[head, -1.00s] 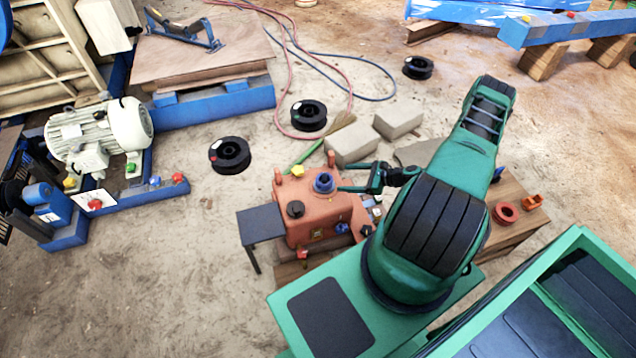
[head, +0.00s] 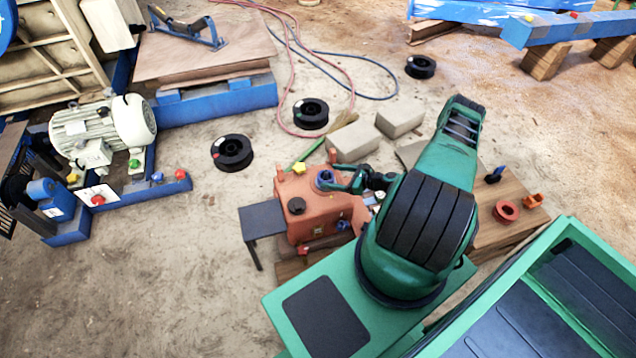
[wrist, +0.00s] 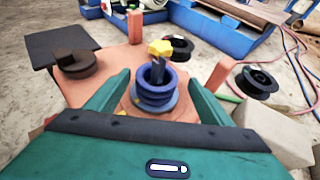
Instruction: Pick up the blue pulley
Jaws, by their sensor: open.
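The blue pulley (wrist: 155,88) sits upright on the orange machine housing (wrist: 105,82), around a dark post with a yellow knob (wrist: 161,47) above it in the wrist view. In the head view the pulley (head: 325,178) shows small on top of the housing (head: 305,211), partly covered by my gripper. My gripper (wrist: 152,92) is open, with one green finger on each side of the pulley. The pulley stands between the fingers; whether they touch it I cannot tell. In the head view my gripper (head: 337,181) reaches in from the right.
A dark round cap (wrist: 75,63) stands on the housing at left. A dark side table (head: 262,221) adjoins the housing. Concrete blocks (head: 353,140) lie behind it. A wooden bench (head: 508,232) with an orange ring (head: 506,211) is at right. Black spools (head: 232,152) lie on the floor.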

